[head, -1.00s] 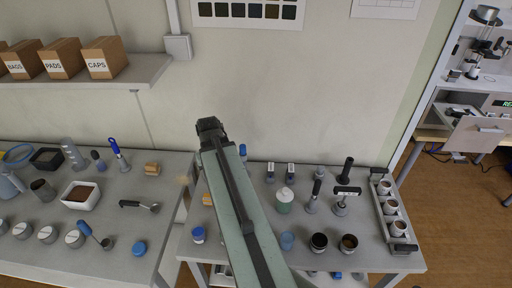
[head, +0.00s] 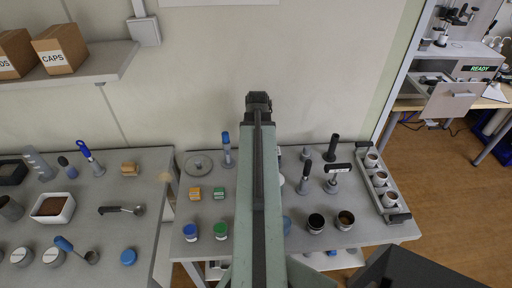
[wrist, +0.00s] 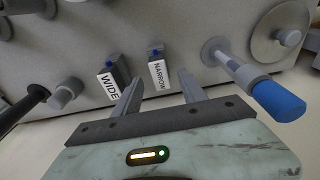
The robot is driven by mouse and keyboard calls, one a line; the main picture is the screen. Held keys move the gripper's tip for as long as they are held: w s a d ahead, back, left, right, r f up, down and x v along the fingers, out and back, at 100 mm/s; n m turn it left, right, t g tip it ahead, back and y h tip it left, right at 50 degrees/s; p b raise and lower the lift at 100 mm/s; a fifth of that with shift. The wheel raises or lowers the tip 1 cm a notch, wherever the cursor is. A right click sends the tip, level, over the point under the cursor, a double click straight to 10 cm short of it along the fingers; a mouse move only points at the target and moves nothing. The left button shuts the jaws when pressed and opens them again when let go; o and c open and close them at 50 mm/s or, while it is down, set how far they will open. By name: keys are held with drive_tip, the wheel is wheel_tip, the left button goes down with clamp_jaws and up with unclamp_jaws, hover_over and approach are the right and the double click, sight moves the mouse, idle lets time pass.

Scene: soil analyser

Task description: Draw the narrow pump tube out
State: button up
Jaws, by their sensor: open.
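In the wrist view, a dark holder with a white NARROW label (wrist: 158,74) stands on the grey bench. A small blue piece (wrist: 155,51), likely the narrow pump tube's end, shows at its top. A similar WIDE holder (wrist: 113,77) with its own blue piece stands just left. My gripper (wrist: 160,84) is open, its fingers spread on either side of the NARROW label, with nothing held. I cannot tell how far apart the fingers and holder are in depth. In the head view my arm hides the NARROW holder and my gripper.
A blue-capped tool (wrist: 270,95) lies right of the gripper in the wrist view; a black-handled one (wrist: 25,107) is at left. Green and blue lidded jars (head: 220,230) stand left of my arm.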

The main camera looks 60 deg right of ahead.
wheel_tip(320, 180, down, 4)
drive_tip(key=shift+w+d+r+b, duration=0.1)
drive_tip(key=shift+w+d+b, duration=0.05)
drive_tip(key=shift+b, duration=1)
drive_tip(key=shift+r, duration=0.1)
clamp_jaws()
drive_tip(key=c, duration=0.6)
unclamp_jaws()
drive_tip(key=shift+c, duration=0.2)
clamp_jaws()
